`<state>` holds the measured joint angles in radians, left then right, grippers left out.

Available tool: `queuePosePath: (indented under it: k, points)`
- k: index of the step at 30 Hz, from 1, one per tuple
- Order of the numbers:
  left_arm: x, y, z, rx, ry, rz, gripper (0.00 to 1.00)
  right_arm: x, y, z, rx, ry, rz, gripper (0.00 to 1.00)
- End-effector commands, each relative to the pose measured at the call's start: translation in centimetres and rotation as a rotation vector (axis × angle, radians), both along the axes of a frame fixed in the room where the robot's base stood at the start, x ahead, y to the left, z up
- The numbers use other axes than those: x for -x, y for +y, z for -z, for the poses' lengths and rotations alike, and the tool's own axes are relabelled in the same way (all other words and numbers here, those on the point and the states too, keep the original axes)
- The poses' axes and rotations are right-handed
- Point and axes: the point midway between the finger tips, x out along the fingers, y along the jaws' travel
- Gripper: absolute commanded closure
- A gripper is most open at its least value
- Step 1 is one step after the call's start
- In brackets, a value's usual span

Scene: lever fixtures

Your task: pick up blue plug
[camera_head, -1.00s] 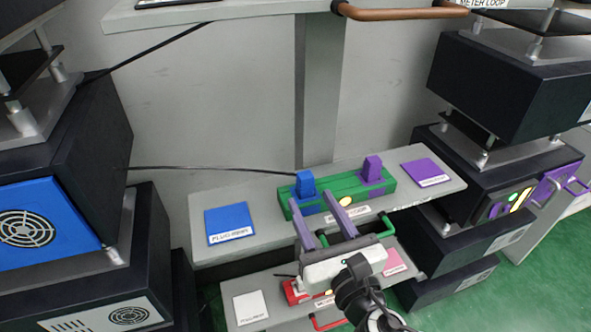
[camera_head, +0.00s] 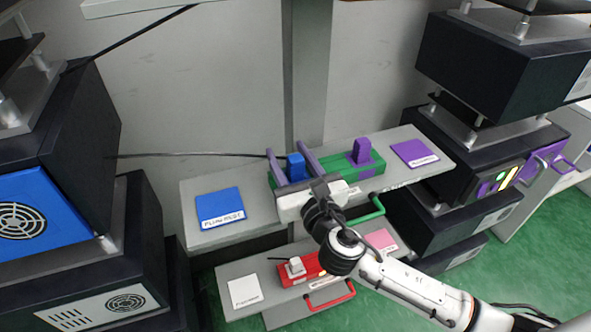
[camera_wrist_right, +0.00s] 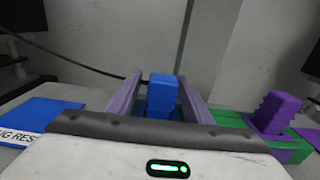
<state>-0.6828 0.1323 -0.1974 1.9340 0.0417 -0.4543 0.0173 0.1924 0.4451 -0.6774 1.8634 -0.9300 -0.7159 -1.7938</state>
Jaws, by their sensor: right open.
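The blue plug (camera_head: 296,166) stands upright in the green block (camera_head: 341,172) on the upper grey shelf, with a black cable running left from it. My right gripper (camera_head: 288,166) is open, with its two purple fingers on either side of the plug. In the right wrist view the plug (camera_wrist_right: 163,92) stands between the fingers (camera_wrist_right: 164,95), with a visible gap on the right side; whether the left finger touches it I cannot tell. The plug's lower part is partly hidden by the gripper body. My left gripper is out of view.
A purple plug (camera_head: 361,152) stands in the same block to the right. A blue labelled pad (camera_head: 219,204) and a purple pad (camera_head: 414,153) lie on the shelf. A lower shelf holds a red block (camera_head: 316,266) with a white plug. Dark equipment boxes stand at both sides.

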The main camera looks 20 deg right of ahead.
Motion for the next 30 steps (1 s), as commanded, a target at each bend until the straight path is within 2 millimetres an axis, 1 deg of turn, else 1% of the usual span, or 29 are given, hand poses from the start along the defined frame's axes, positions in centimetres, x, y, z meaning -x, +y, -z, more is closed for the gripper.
queuePosePath:
  k: [3,11,17,20,23,30]
  points:
    - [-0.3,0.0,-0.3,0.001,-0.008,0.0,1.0,0.0,0.0,0.0,0.0,0.0,0.0,0.55]
    - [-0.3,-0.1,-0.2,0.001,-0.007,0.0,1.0,0.1,0.0,0.0,0.0,0.0,0.0,0.99]
    - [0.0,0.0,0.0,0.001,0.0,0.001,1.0,0.1,0.0,0.0,0.0,0.0,0.0,0.99]
    - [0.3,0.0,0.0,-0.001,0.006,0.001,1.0,0.0,0.0,-0.6,0.0,-0.002,0.0,0.99]
    - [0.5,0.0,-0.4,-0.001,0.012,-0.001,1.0,0.0,0.0,-2.1,-0.001,-0.004,0.0,0.99]
    - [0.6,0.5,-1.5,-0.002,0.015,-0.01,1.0,0.0,0.0,-7.1,-0.001,-0.006,-0.001,0.99]
